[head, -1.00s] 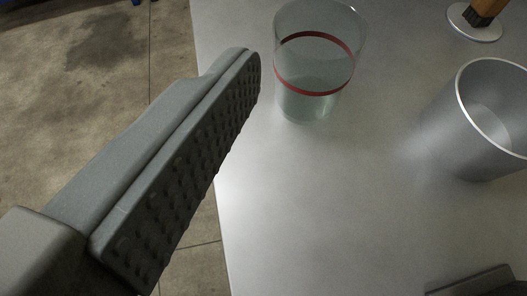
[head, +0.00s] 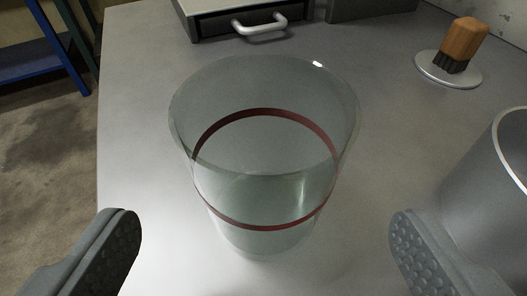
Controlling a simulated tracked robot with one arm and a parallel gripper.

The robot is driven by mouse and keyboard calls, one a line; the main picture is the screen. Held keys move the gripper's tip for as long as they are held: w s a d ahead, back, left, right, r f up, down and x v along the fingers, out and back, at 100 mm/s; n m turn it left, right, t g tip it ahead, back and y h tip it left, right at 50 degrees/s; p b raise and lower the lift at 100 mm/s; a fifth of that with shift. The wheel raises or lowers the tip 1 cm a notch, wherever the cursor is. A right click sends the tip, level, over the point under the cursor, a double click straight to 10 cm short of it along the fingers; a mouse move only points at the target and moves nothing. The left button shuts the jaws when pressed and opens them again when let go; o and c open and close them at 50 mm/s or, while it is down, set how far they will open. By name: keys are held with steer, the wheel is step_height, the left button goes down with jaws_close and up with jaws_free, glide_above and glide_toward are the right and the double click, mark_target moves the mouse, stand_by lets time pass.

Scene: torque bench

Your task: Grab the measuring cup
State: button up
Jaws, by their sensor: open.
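The measuring cup (head: 262,195) is a clear glass beaker with a red ring around it. It stands upright on the grey table, centred in the head view, and seems to hold some clear liquid in its lower part. My gripper (head: 262,240) is open, with one finger at the lower left and one at the lower right. The cup stands ahead of and between the fingers, with a gap visible on each side. Nothing is held.
A grey metal cup (head: 490,185) stands close by the right finger. A brush with an orange-brown handle (head: 467,42) stands on a round white dish (head: 425,62) at the back right. A drawer unit (head: 215,24) with a handle sits behind. The table's left edge drops to the floor.

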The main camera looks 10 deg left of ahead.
mark_target(265, 210)
steer(key=b+x, duration=0.1)
steer(key=x, duration=0.3)
steer(key=shift+w, duration=0.25)
steer(key=shift+w+a, duration=0.1)
steer(key=shift+w, duration=0.3)
steer(key=shift+c, duration=0.2)
steer(key=c, duration=1)
